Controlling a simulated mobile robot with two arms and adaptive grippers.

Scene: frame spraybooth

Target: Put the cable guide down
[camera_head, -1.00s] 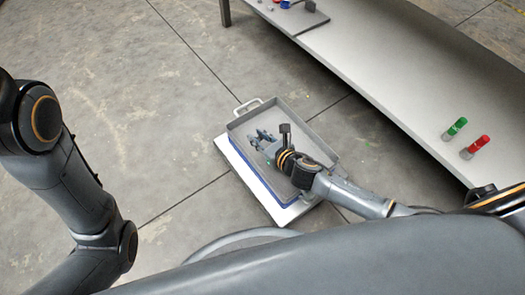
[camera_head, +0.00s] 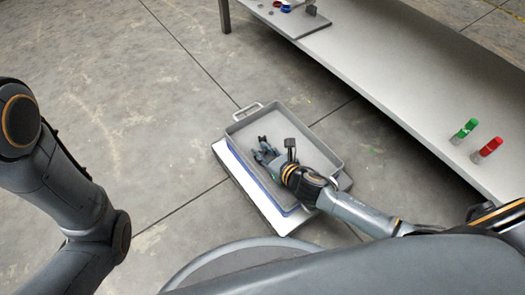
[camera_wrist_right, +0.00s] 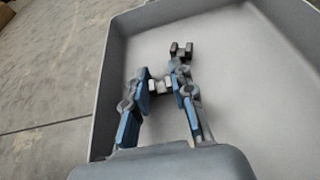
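A grey tray (camera_head: 330,150) with a light handle sits low near the floor in the head view. My right gripper (camera_head: 262,152) reaches down into it from the right. In the right wrist view its two blue-padded fingers (camera_wrist_right: 161,80) are drawn in around a small light grey piece, which looks like the cable guide (camera_wrist_right: 160,87). It seems to touch both fingers. A similar dark piece (camera_wrist_right: 181,50) shows just beyond the right fingertip; whether it touches the tray is unclear. My left arm is at the left, its gripper out of frame.
A white and blue-edged box (camera_head: 238,172) is under the tray. A long grey table (camera_head: 400,85) runs along the right, with a green bottle (camera_head: 466,131) and a red bottle (camera_head: 488,149). A board with small parts (camera_head: 290,20) lies at its far end. Open floor is at the left.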

